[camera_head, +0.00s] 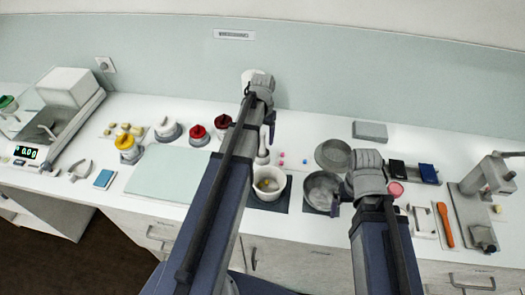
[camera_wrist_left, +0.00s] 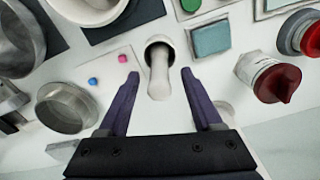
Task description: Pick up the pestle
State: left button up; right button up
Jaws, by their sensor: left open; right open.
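The pale pestle (camera_head: 262,157) is just behind the white mortar bowl (camera_head: 269,196), partly hidden by my left arm. In the left wrist view the pestle (camera_wrist_left: 159,72) lies between the fingertips of my left gripper (camera_wrist_left: 160,74), with clear gaps on both sides. The left gripper is open and empty; in the head view its fingers (camera_head: 271,128) point down near the pestle. My right gripper (camera_head: 335,206) is mostly hidden by its own wrist, beside the grey metal pan (camera_head: 318,186). It is open.
A second grey dish (camera_head: 332,153) and small pink and blue pieces lie right of the pestle. Red-topped jars (camera_head: 198,134) stand to the left. A pale mat (camera_head: 165,178) gives clear room at left. A scale (camera_head: 60,105) is far left, a press (camera_head: 485,200) far right.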

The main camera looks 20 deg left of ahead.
aim_at(263, 145)
pick_arm(q)
notch_tip(263, 145, down, 5)
jog(key=b, duration=0.4)
jog(key=shift+s+r, duration=0.1)
jog(key=shift+r, duration=0.05)
pick_arm(e)
notch_tip(263, 145, down, 5)
jog(key=shift+r, duration=0.25)
pick_arm(q)
jog(key=shift+r, duration=0.1)
jog(key=shift+c, duration=0.3)
grip_shut()
